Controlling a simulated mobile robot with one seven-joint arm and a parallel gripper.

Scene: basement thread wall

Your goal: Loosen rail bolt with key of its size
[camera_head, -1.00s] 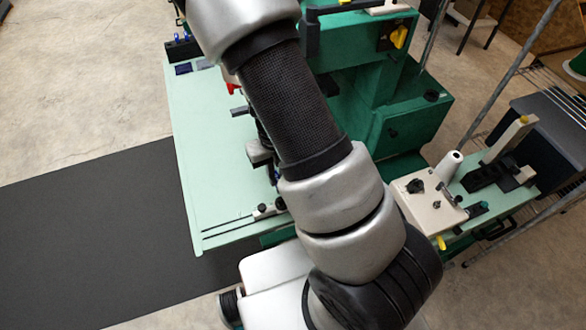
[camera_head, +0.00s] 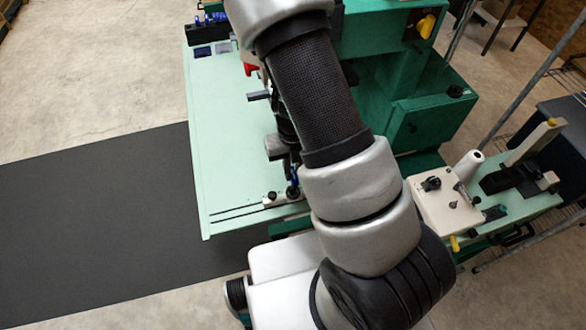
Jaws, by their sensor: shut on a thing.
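My arm crosses the middle of the head view and hides much of the bench. My gripper (camera_head: 277,147) shows only as a small dark shape at the left edge of the arm, over the pale green table (camera_head: 228,165). It is shut on what seems to be a key (camera_head: 292,189), seen as a thin dark piece with a bit of blue. The key's lower end is close to a rail fitting (camera_head: 270,199) with dark knobs at the table's front edge. I cannot tell whether they touch. The rail bolt itself cannot be made out.
A black rack (camera_head: 203,27) with blue pieces stands at the table's far left corner. A green machine body (camera_head: 410,115) stands behind the arm. A pale control box (camera_head: 445,208) with a black knob is at right. Dark mat and bare floor lie open at left.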

